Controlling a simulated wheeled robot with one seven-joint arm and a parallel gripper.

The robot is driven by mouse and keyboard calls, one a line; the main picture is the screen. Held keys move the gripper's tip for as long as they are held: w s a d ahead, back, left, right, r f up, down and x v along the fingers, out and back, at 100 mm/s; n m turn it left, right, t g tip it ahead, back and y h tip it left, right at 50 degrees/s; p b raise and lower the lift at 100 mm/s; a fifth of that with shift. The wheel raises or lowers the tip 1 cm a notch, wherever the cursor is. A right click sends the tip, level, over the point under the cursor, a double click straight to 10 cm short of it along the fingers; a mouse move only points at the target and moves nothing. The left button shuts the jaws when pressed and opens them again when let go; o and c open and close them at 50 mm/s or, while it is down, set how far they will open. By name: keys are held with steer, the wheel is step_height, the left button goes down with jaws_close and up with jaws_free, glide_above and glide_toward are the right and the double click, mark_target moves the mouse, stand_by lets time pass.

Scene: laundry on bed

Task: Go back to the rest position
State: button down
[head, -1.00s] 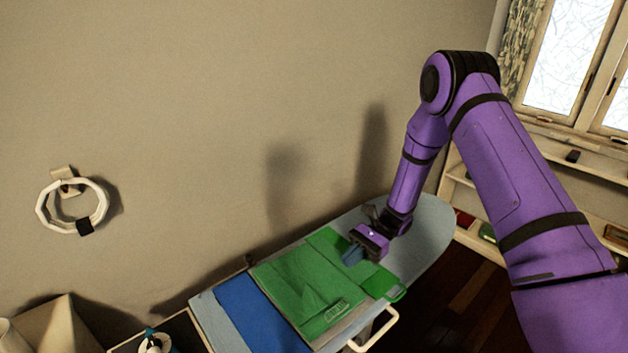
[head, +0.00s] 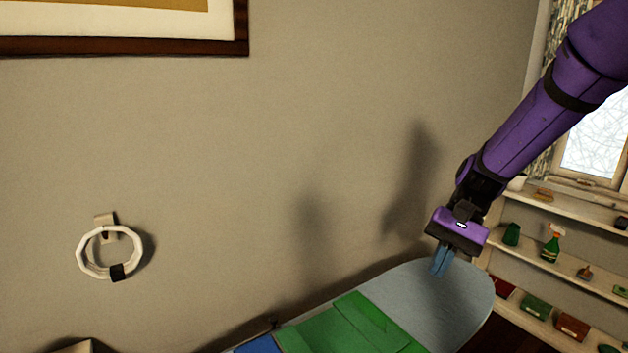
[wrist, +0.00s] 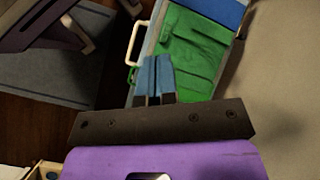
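My gripper (head: 440,270) hangs pointing down above the pale right end of the ironing board (head: 465,290) in the head view. Its two blue fingers are close together, with nothing seen between them. The fingers also show near the middle of the wrist view (wrist: 156,62). A green garment (head: 345,332) lies on the board, to the left of and lower than my gripper in the head view. In the wrist view the green cloth (wrist: 192,58) shows beyond the fingers. The fingers look clear of the cloth. The lower part of the board is cut off in the head view.
Shelves (head: 555,270) with bottles and boxes stand at the right, under a window (head: 595,140). A white ring (head: 82,262) hangs on the wall at left, below a framed picture (head: 120,45). The wall behind the board is otherwise bare.

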steer(key=s+d+r+n+t+h, duration=0.2)
steer(key=s+d+r+t+h, duration=0.1)
steer(key=s+r, duration=0.4)
steer(key=s+d+r+n+t+h, duration=0.2)
steer(key=s+d+r+t, duration=0.4)
steer(key=s, duration=0.4)
steer(key=shift+s+d+r+n+t+h, duration=0.2)
steer(key=shift+s+r+n+t+h, duration=0.15)
steer(key=shift+r+t+h, duration=0.25)
steer(key=shift+f, duration=0.15)
steer(key=shift+a, duration=0.75)
